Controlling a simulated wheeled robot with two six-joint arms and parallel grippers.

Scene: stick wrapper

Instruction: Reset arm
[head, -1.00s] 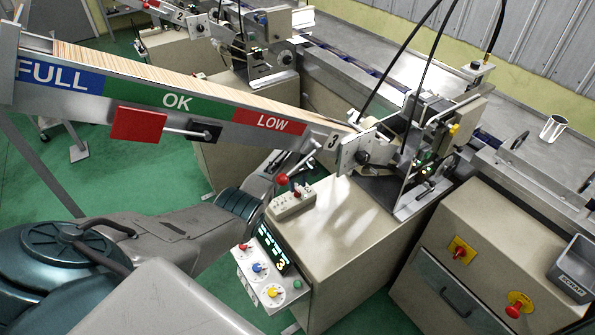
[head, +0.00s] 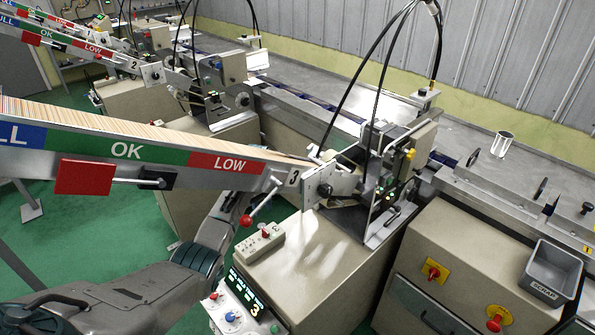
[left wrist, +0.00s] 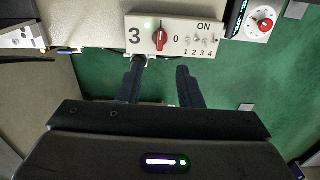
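My left arm comes in from the lower left of the head view and rises behind the number 3 stick magazine (head: 130,148). Its gripper end is partly hidden there and its fingers are not clear. In the left wrist view my left gripper (left wrist: 160,68) shows two dark fingers spread apart with nothing between them. The fingertips point at a small switch box (left wrist: 174,36) marked 3, with a red knob (left wrist: 160,36) and several toggles. The same box (head: 259,246) sits on the machine cabinet in the head view. My right gripper is not in view.
A dial panel with a lit display (head: 243,303) is on the cabinet's front. A grey bin (head: 551,272) stands at the right. Green floor (head: 120,235) is open at the left.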

